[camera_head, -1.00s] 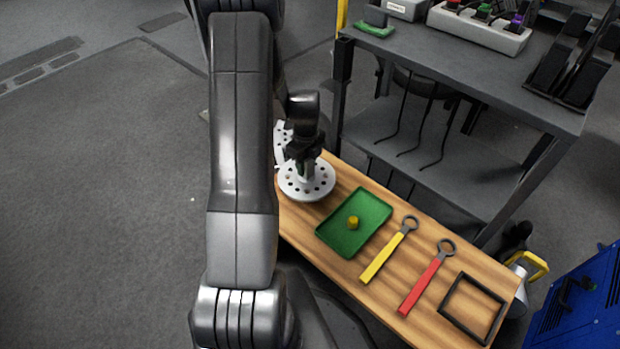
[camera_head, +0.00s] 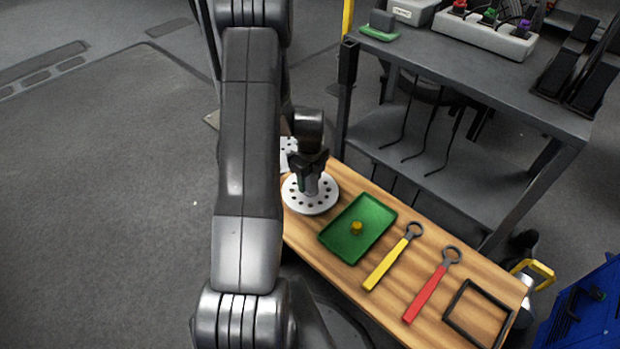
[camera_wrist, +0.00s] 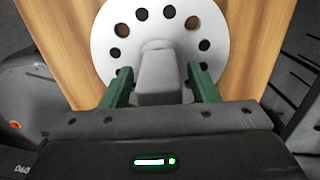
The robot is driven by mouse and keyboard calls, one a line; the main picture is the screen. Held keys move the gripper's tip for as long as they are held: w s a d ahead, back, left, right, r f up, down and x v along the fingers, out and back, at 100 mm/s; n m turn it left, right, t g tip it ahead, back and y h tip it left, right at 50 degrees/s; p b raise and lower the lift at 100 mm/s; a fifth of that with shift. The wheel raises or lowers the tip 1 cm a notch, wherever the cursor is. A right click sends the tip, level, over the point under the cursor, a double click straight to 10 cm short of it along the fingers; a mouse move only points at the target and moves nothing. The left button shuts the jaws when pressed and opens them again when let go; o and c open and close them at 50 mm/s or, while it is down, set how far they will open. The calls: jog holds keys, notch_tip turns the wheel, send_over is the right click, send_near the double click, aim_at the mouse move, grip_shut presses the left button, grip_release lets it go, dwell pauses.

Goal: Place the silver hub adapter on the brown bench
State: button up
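The silver hub adapter (camera_head: 297,204), a pale round flange with a ring of holes and a grey central post, rests flat on the brown bench (camera_head: 410,312), near its left end. In the wrist view the adapter's flange (camera_wrist: 107,46) lies on the wood grain, with its post pointing toward the camera. My gripper (camera_head: 311,186) is above the flange, around the post. In the wrist view the green fingers of my gripper (camera_wrist: 159,74) stand on either side of the post with a narrow gap on each side, so it looks open.
A green tray (camera_head: 335,245) with a small yellow piece (camera_head: 356,228) lies right of the adapter. Beyond are yellow (camera_head: 385,265) and red (camera_head: 427,292) wrenches and a black frame (camera_head: 450,313). A perforated plate (camera_head: 288,147) is behind. A dark cart (camera_head: 480,90) stands behind the bench.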

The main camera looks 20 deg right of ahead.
notch_tip(320, 180, up, 12)
jog(key=p, duration=0.3)
dwell(0.3)
jog(key=shift+f, duration=0.1)
notch_tip(320, 180, down, 12)
jog(key=b, duration=0.3)
jog(key=shift+r+p, duration=0.55)
jog(key=shift+r, duration=1.3)
